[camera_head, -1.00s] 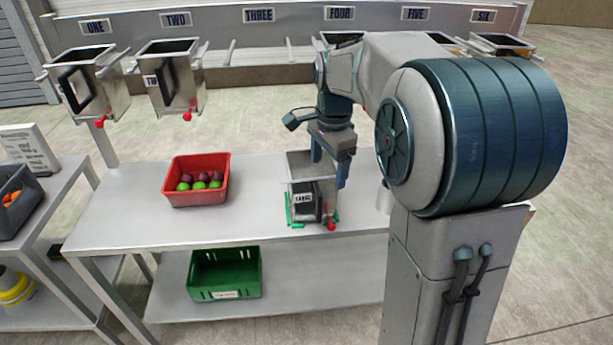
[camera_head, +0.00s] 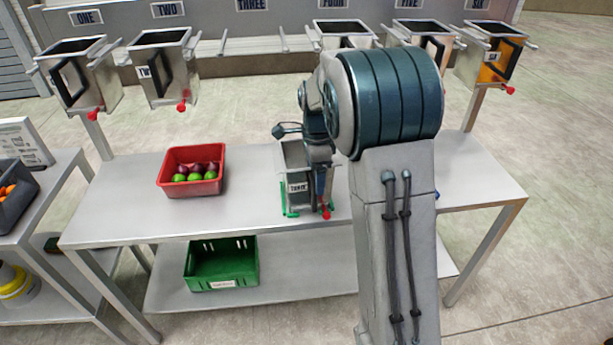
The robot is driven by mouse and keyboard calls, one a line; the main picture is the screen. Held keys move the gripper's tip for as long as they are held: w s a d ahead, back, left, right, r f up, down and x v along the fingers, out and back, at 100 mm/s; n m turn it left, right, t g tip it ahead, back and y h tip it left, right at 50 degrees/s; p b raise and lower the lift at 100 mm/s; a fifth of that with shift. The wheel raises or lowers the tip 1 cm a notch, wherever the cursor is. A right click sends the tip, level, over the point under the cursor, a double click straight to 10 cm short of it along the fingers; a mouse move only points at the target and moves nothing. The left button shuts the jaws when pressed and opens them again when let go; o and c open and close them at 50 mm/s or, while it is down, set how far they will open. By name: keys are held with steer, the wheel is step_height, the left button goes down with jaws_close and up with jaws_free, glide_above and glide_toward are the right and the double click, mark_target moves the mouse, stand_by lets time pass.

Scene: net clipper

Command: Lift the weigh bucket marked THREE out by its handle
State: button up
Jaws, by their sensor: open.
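The weigh bucket marked THREE (camera_head: 298,188) is a grey metal bucket standing upright on the table, with green pieces at its foot and a red knob at its lower right. Its label and a dark handle face me. My gripper (camera_head: 322,182) is open at the bucket's right side, fingers pointing down. The arm hides part of the bucket's right side, and I cannot tell whether the fingers touch it. On the rail at the back, the place under the THREE sign (camera_head: 252,4) holds no bucket, only bare rods.
The metal table (camera_head: 240,205) has a red crate (camera_head: 191,185) of fruit to the left. A green crate (camera_head: 222,270) sits on the lower shelf. Buckets ONE (camera_head: 82,85) and TWO (camera_head: 168,80) hang at the back left; others hang at right. The table is clear between red crate and bucket.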

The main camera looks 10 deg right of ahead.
mark_target(314, 178)
steer(key=f, duration=0.4)
steer(key=shift+w+a+f+p, duration=0.15)
steer(key=shift+w+f+p, duration=0.1)
steer(key=shift+f+p, duration=0.15)
steer(key=c, duration=1.3)
steer(key=shift+c, duration=0.6)
steer(key=shift+r, duration=0.15)
